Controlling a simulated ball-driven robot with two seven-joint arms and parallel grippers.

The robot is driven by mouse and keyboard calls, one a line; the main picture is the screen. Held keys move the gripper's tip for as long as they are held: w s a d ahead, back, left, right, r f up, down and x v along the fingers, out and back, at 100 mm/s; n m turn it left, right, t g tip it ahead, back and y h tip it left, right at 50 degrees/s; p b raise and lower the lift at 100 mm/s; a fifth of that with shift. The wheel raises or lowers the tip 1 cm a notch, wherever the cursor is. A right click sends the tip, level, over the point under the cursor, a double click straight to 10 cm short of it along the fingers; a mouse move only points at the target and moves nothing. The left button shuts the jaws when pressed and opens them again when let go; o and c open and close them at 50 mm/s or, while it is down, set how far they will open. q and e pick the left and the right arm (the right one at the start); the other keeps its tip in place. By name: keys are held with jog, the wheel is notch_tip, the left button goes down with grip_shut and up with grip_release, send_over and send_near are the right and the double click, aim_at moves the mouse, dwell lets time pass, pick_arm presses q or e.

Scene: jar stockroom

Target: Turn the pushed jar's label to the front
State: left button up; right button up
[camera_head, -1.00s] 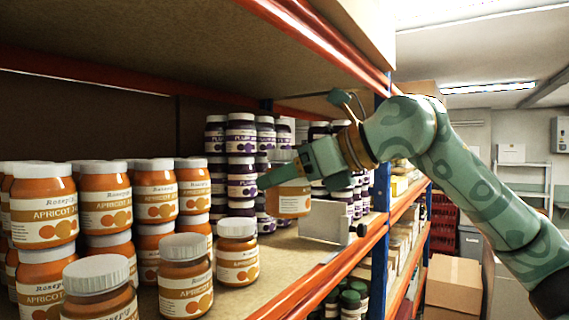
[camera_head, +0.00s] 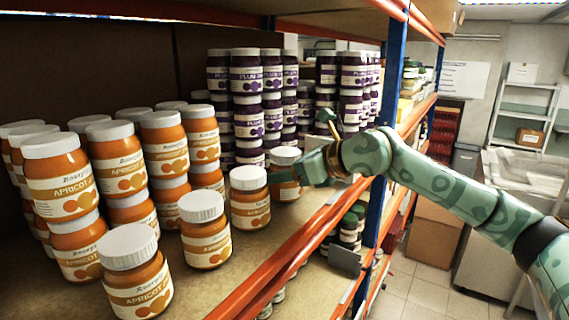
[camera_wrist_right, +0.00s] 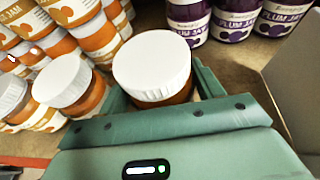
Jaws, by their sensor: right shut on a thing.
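My right gripper (camera_head: 290,176) is shut on an apricot jam jar with a white lid (camera_head: 285,155). In the right wrist view this held jar (camera_wrist_right: 152,72) stands between the two green fingers, its lid towards the camera. The fingers cover much of its body in the head view, and I cannot tell which way its label faces. Its base looks close to the shelf; I cannot tell if it touches. Another apricot jar (camera_head: 249,197) is just left of it, label forward. Two more, a middle jar (camera_head: 205,230) and a nearest jar (camera_head: 137,272), stand along the shelf front. My left gripper is not in view.
Stacked apricot jars (camera_head: 58,180) fill the left of the shelf. Stacked plum jam jars (camera_head: 246,75) stand behind the held jar. An orange shelf beam (camera_head: 270,285) runs along the front, and a blue upright (camera_head: 376,212) is at right. Some bare shelf shows in front.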

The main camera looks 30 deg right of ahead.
jog(key=shift+f+b, duration=0.35)
jog(key=m+t+h+b, duration=0.1)
jog(key=m+h+b, duration=0.2)
jog(key=shift+a+t+b, duration=0.15)
jog(key=shift+t+b, duration=0.25)
jog(key=shift+r+m+h+b, duration=0.1)
jog(key=shift+m+h+b, duration=0.75)
jog(key=shift+m+h, duration=0.2)
jog(key=shift+r+m+t+h, duration=0.1)
jog(key=shift+m+t+h, duration=0.2)
jog(key=shift+m+h, duration=0.25)
jog(key=shift+f+b, duration=0.25)
jog(key=shift+b, duration=0.65)
jog(key=o, duration=1.7)
jog(key=shift+f, duration=0.15)
jog(key=b+v, duration=0.3)
jog(key=v, duration=1.3)
jog(key=shift+s+r, duration=0.2)
jog(key=shift+r, duration=0.05)
